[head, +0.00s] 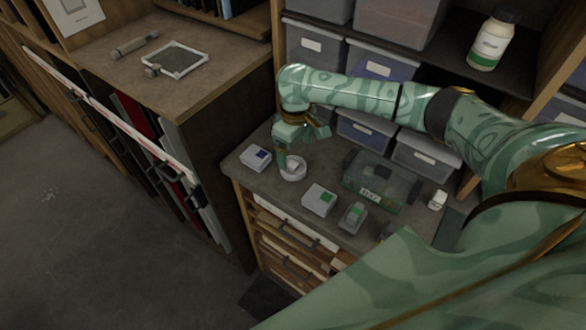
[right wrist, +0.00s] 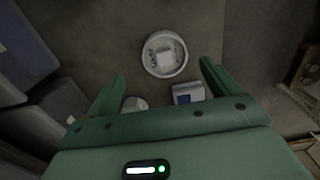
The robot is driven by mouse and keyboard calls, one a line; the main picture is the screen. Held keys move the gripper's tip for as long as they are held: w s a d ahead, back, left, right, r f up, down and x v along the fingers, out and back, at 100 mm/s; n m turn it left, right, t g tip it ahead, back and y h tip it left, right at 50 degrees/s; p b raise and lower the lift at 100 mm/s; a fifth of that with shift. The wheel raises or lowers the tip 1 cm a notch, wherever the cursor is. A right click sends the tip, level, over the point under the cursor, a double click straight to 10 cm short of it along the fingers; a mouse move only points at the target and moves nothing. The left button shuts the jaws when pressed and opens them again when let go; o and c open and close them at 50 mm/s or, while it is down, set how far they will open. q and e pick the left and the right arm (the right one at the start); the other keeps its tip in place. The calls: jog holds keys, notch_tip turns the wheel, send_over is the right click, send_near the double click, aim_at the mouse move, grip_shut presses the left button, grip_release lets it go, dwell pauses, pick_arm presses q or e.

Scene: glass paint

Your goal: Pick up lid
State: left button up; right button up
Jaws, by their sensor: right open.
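A round white dish (head: 293,172) stands on the grey countertop under my right gripper (head: 302,150). In the right wrist view the dish (right wrist: 151,68) holds small pale pieces and lies just beyond and between the fingertips of my right gripper (right wrist: 163,68). A second round whitish piece (right wrist: 134,102) shows beside the left finger, partly hidden by the gripper body. I cannot tell for sure which round piece is the lid. The right gripper is open and empty, with one finger close beside the dish in the head view. My left gripper is not in view.
A white box with a blue label (head: 257,158) is left of the dish. A white and green box (head: 319,200), a dark green case (head: 372,180) and a small white bottle (head: 437,200) stand to the right. Storage bins (head: 367,130) line the back. The counter's front edge is close.

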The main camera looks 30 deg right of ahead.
aim_at(293, 164)
jog(key=shift+f, duration=0.3)
jog(key=shift+s+a+f, duration=0.1)
jog(key=shift+f, duration=0.1)
jog(key=f, duration=0.1)
jog(key=f+b, duration=0.1)
jog(key=f, duration=0.2)
jog(key=shift+a+b, duration=0.25)
jog(key=shift+b, duration=0.1)
jog(key=shift+f, duration=0.35)
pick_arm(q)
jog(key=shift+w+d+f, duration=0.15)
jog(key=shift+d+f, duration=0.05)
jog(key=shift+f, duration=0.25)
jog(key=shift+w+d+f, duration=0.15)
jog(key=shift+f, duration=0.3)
pick_arm(e)
jog(key=shift+r, duration=0.1)
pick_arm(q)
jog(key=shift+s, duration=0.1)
pick_arm(e)
jog(key=c, duration=1)
